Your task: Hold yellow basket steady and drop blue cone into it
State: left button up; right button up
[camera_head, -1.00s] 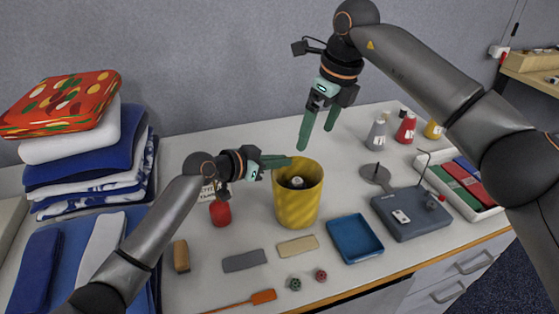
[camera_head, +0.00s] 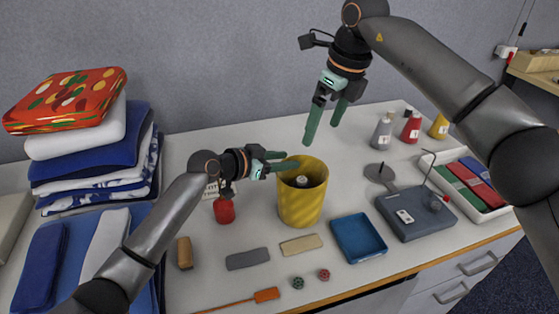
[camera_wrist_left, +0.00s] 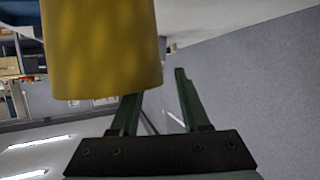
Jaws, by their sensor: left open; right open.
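The yellow basket (camera_head: 301,205) stands upright on the table. Inside it is a dark piece with a white top (camera_head: 303,180); its colour is too shaded to tell whether it is the blue cone. No other blue cone shows. My left gripper (camera_head: 291,160) is open at the basket's left rim, one finger reaching over the opening. In the left wrist view the basket (camera_wrist_left: 100,50) fills the upper left, beside the open fingers (camera_wrist_left: 155,85). It does not look clamped. My right gripper (camera_head: 320,134) is open and empty above the basket.
Grey, red (camera_head: 411,127) and yellow (camera_head: 438,127) cones stand at the back right. A blue tray (camera_head: 358,238) and a grey scale-like device (camera_head: 415,212) lie right of the basket. A red jar (camera_head: 224,211) stands left of it. Folded cloths (camera_head: 90,165) are stacked at the left.

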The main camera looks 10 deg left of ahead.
pick_arm(q)
jog(key=v, duration=1.2)
